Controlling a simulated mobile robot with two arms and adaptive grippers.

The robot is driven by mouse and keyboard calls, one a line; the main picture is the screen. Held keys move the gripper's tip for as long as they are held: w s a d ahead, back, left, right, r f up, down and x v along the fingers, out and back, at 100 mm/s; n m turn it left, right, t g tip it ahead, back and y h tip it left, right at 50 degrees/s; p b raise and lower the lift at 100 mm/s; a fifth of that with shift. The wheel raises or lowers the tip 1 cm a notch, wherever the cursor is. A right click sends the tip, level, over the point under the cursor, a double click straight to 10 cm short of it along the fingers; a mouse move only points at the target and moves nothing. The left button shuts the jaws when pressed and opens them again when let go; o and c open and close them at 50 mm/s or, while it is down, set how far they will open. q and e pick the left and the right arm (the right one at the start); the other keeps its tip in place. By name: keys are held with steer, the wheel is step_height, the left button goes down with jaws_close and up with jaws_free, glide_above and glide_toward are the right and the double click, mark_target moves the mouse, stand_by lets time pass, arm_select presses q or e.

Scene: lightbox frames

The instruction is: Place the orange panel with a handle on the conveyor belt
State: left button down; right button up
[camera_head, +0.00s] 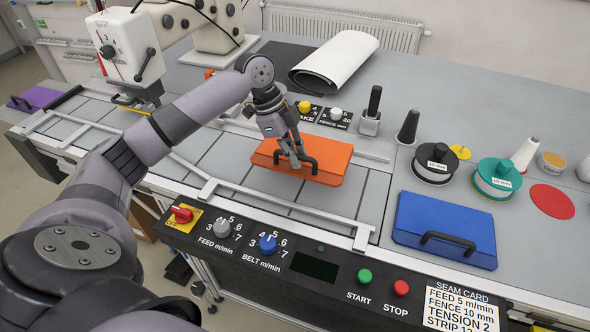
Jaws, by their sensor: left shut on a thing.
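The orange panel (328,159) is in the middle of the head view, with a black arched handle (313,162) on its front. It is over the grey slatted conveyor belt (230,164); I cannot tell whether it rests on the belt or hangs just above it. My left gripper (294,158) reaches down from above and is shut on the handle. The gripper hides part of the handle and the panel's middle. My right gripper is not in view.
A blue panel (445,219) with a black handle lies right of the belt. Metal guide rails (270,210) edge the belt. Spools (436,162), a white roll (335,60) and a sewing machine (127,45) stand around. A purple panel (36,98) lies far left. Control knobs and buttons line the front.

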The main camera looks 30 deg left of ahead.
mark_target(296, 173)
arm_select(q)
steer(key=shift+d+f, duration=0.1)
steer(key=shift+f, duration=0.7)
step_height(296, 173, down, 4)
steer(key=shift+f+p, duration=0.1)
steer(key=shift+p, duration=0.4)
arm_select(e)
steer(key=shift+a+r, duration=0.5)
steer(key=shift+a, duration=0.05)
arm_select(q)
steer(key=c, duration=1.7)
jaws_free()
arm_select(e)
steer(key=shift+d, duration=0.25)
arm_select(q)
steer(key=b+v, duration=0.2)
steer(key=v, duration=1)
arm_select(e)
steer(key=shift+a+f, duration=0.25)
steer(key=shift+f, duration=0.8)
